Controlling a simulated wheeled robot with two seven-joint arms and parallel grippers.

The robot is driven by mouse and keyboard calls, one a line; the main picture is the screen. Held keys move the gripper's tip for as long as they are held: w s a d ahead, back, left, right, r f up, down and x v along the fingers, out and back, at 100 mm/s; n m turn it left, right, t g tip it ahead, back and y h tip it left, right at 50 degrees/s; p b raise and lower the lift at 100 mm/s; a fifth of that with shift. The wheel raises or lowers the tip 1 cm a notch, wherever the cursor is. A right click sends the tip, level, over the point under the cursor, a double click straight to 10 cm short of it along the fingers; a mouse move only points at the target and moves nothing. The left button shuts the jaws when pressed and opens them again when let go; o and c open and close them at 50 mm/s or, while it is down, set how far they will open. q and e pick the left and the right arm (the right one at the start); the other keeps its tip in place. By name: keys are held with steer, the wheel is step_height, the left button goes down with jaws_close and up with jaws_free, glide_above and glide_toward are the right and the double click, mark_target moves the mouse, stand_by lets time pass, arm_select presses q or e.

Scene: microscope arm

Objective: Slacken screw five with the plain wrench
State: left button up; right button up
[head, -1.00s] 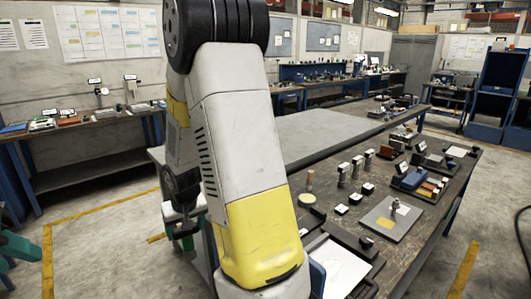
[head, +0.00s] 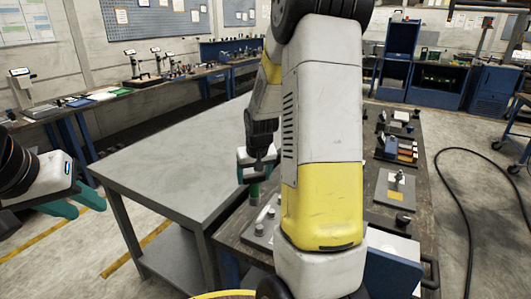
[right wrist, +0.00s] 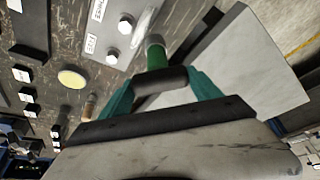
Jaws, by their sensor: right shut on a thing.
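My right gripper (head: 257,175) is over the near left edge of the dark workbench in the head view, partly behind my own arm. In the right wrist view its teal fingers (right wrist: 160,82) are shut on a green-handled tool (right wrist: 155,58), with a silver part beyond the green. I cannot tell whether this is the plain wrench. The tool's far end is beside a light plate (right wrist: 133,45) with labels and silver bolt heads (right wrist: 112,56). My left gripper (head: 88,209) is open and empty, out over the floor.
A bare grey table (head: 165,150) stands left of the dark workbench (head: 345,190). A plate with a small upright part (head: 396,190) and a tray of coloured blocks (head: 397,148) are farther back. A yellow disc (right wrist: 72,79) and several small pieces lie near the bolt plate.

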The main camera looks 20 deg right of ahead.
steer(key=w+d+r+m, duration=0.1)
steer(key=d+r, duration=0.3)
steer(key=d, duration=0.7)
steer(key=shift+w+r, duration=0.3)
steer(key=shift+s+d, duration=0.1)
steer(key=shift+s, duration=0.05)
steer(key=shift+f, duration=2.55)
steer(key=shift+f, duration=1.6)
